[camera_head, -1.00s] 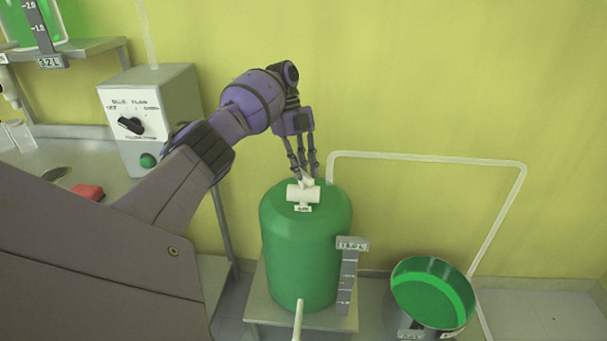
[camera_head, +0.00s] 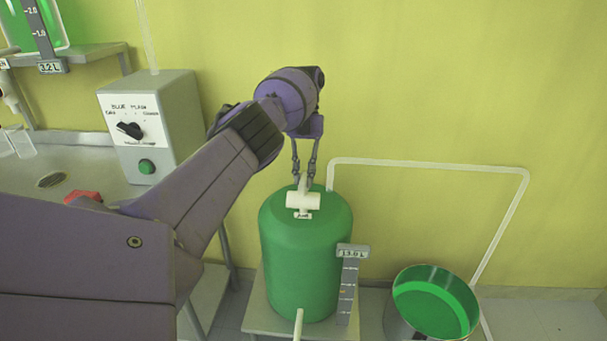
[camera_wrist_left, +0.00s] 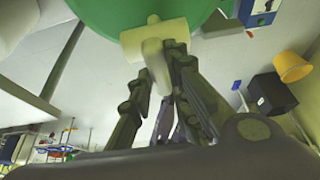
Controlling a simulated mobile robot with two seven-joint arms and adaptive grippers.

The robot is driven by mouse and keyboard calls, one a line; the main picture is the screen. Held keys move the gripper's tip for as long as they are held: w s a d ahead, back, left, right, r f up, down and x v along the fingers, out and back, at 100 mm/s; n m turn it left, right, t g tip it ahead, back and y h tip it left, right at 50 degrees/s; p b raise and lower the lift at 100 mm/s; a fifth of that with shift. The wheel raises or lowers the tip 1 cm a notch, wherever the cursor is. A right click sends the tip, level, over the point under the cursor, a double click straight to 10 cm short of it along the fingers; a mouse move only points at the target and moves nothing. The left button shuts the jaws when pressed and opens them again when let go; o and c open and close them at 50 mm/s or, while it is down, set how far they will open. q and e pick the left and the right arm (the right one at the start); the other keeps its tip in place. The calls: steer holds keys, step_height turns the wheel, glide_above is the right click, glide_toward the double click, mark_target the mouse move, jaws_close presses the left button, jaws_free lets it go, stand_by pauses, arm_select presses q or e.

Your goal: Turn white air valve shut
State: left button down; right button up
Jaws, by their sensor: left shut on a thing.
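The white air valve (camera_head: 303,201) sits on top of the green reactor vessel (camera_head: 305,255). Its short handle points up and back between the fingers. My left gripper (camera_head: 304,183) reaches down from above and behind, shut on the handle. In the left wrist view the valve's pale body (camera_wrist_left: 155,40) and handle show with the gripper's fingers (camera_wrist_left: 160,85) on either side. My right gripper is not in view.
A control box (camera_head: 150,125) with a black knob and green button stands on the bench at left. A pot of green liquid (camera_head: 435,300) stands at lower right. A white pipe (camera_head: 430,161) runs along the yellow wall. A level gauge (camera_head: 349,285) stands beside the vessel.

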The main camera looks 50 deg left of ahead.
mark_target(304, 178)
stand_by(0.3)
arm_select(q)
steer(key=c, duration=1.6)
jaws_free()
steer(key=shift+c, duration=0.2)
steer(key=shift+a+r, duration=0.1)
steer(key=shift+r, duration=1.2)
step_height(304, 178, up, 7)
steer(key=shift+r, duration=0.2)
